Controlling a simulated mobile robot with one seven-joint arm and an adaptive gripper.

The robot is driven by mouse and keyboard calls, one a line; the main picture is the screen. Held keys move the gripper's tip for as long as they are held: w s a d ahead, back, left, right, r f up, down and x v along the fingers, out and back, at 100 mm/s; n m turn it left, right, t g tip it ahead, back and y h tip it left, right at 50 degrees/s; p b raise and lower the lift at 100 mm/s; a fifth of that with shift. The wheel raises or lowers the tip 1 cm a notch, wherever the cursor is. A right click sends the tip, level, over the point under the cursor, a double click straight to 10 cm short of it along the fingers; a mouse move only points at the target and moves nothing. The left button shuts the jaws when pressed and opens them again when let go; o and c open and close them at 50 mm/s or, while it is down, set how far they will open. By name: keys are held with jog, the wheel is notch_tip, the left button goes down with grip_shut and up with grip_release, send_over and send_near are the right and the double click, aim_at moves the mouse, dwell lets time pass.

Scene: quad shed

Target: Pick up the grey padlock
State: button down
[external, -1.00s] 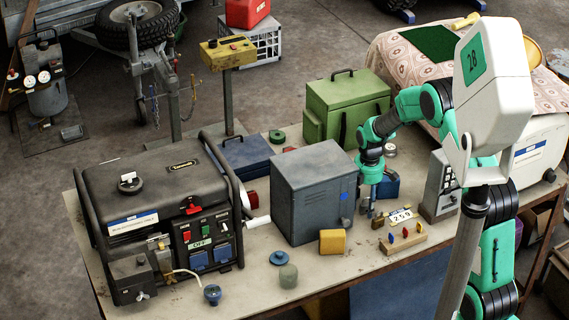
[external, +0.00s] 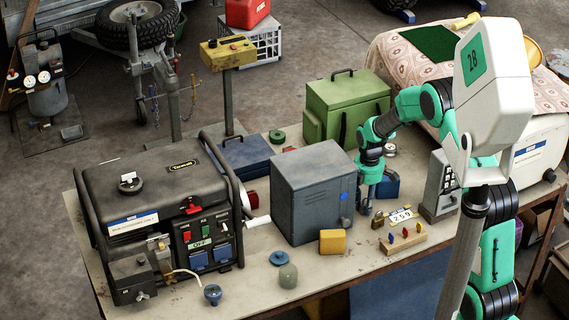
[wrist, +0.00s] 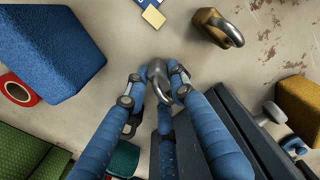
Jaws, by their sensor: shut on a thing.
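The grey padlock (wrist: 157,72) is between my gripper's blue fingertips in the wrist view, its curved metal shackle toward the right finger. My gripper (wrist: 160,84) is shut on it. In the external view my gripper (external: 367,203) points down just right of the grey metal cabinet (external: 312,200), and the padlock is too small there to make out. A second padlock, brass-coloured (wrist: 208,27), lies apart on the bench in the wrist view; it also shows in the external view (external: 378,220).
The grey cabinet's dark side (wrist: 262,135) is close on the right in the wrist view. A blue box (wrist: 50,45) stands to the left.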

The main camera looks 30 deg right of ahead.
jog(key=shift+r, duration=0.15)
notch_tip(320, 180, up, 18)
jog(key=p, duration=0.3)
jog(key=shift+p, duration=0.3)
